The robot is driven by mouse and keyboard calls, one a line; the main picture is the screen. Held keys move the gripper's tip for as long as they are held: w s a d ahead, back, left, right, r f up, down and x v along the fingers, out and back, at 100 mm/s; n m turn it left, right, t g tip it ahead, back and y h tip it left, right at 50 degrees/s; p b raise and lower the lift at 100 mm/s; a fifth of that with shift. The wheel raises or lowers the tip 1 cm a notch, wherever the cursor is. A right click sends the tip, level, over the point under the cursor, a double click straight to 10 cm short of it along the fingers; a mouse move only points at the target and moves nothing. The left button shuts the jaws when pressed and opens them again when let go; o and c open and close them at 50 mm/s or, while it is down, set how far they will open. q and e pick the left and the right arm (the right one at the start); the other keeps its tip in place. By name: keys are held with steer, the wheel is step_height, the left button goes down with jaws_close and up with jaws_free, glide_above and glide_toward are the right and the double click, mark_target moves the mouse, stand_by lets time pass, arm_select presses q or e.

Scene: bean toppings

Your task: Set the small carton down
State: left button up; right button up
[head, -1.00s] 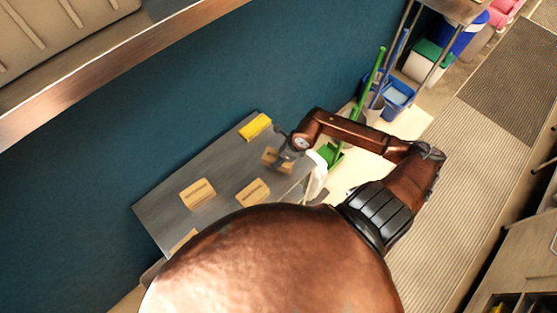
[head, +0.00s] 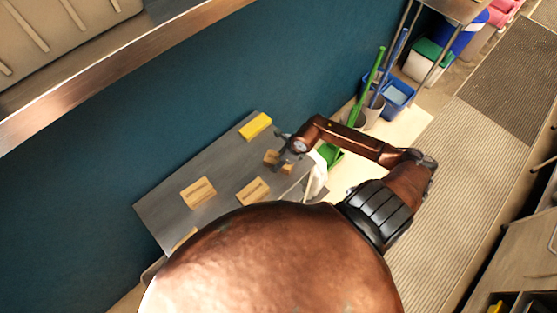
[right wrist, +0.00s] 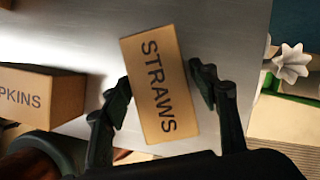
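The small carton is a brown box marked STRAWS (right wrist: 158,85), seen between the fingers of my right gripper (right wrist: 160,80) in the right wrist view. Narrow gaps show beside it, so the fingers look open around it. The carton lies slanted between them, over the grey table. In the head view my right gripper (head: 283,158) is at the table's right end, partly covering the carton (head: 270,157). Whether its underside rests on the tabletop is hard to tell. My left gripper is not in view.
The grey table (head: 228,160) also bears a yellow box (head: 255,126) and several brown cartons, one (head: 198,192) at the left and one (head: 252,191) near the front. A NAPKINS carton (right wrist: 45,95) stands left of the gripper. A blue wall (head: 200,110) runs behind.

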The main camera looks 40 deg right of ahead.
steer(key=shift+o, duration=0.4)
steer(key=shift+r, duration=0.1)
steer(key=b+v, duration=0.1)
steer(key=v, duration=0.9)
steer(key=shift+s+d+r, duration=0.15)
steer(key=shift+s+r, duration=0.3)
steer(key=shift+r, duration=0.45)
